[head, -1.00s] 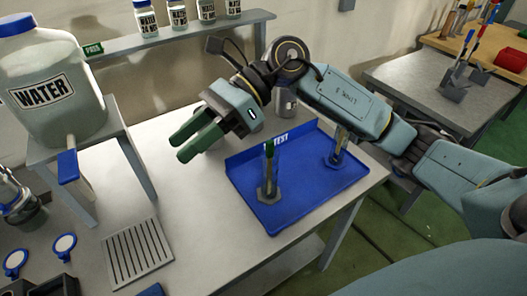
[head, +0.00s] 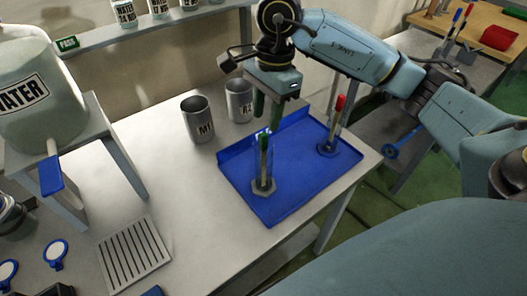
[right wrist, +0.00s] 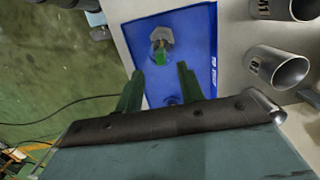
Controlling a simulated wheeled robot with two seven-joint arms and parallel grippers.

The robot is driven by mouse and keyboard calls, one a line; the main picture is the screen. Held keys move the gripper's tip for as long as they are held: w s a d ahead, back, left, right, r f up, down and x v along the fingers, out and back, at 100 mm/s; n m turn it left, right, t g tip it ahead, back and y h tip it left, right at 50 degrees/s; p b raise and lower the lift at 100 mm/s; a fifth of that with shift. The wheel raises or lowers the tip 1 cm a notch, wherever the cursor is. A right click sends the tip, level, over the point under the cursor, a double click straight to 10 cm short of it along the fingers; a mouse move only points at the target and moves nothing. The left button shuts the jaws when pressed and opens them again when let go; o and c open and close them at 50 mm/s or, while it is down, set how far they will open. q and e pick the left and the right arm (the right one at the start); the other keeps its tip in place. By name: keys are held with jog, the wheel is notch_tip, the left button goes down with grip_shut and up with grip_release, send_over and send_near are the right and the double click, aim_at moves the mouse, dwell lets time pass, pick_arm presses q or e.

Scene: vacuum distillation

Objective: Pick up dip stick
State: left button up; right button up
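A green-topped dip stick (head: 264,148) stands upright in a clear holder with a hexagonal base (head: 263,188) on the blue tray (head: 278,212). A red-topped stick (head: 339,104) stands in a similar holder at the tray's far right corner. My right gripper (head: 267,116) points down above the tray's back part, behind the green-topped stick. In the right wrist view, its two green fingers (right wrist: 158,88) are apart with nothing held between them. The green top (right wrist: 160,55) shows just beyond the gap between the fingertips. My left gripper is out of view.
Two labelled metal beakers (head: 198,120) (head: 239,101) stand behind the tray, close to the right gripper. A large water jug (head: 38,100) stands on a stand at left. A slotted rack (head: 134,252) lies at front left. The table between rack and tray is clear.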

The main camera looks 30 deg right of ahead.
aim_at(264, 133)
jog(key=shift+a+f+p, duration=0.15)
jog(key=shift+f+p, duration=0.1)
jog(key=shift+f, duration=1.25)
jog(key=shift+a+f+p, duration=0.1)
jog(key=shift+f+p, duration=0.1)
jog(key=shift+f, duration=1.25)
grip_shut()
